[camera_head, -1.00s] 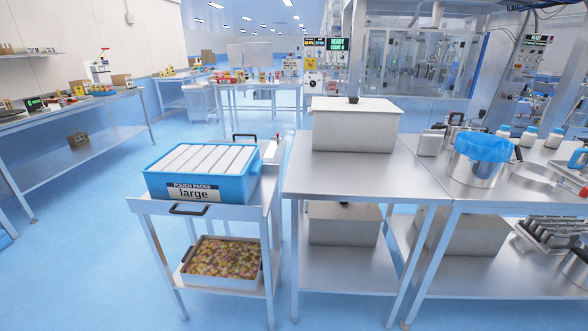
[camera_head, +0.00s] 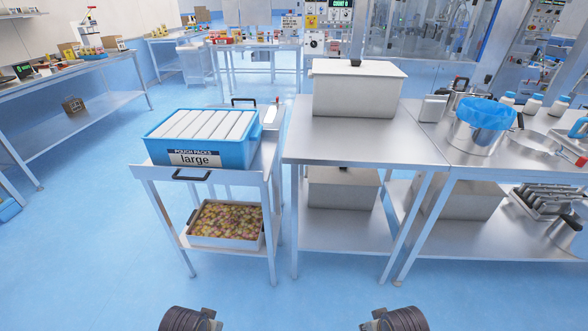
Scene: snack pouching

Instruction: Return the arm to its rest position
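Dark ribbed parts of my two arms show at the bottom edge, one left of centre and one right of centre. They are over the floor in front of the cart and the table, apart from both. No gripper fingers show in this view, so I cannot see whether either gripper is open or holds anything.
A metal cart (camera_head: 158,171) carries a blue box (camera_head: 240,152) of pouch packs labelled large, with a tray of small colourful pieces below. A steel table (camera_head: 345,142) beside it bears a lidded white bin (camera_head: 357,92). Blue floor (camera_head: 90,255) is clear in front and left.

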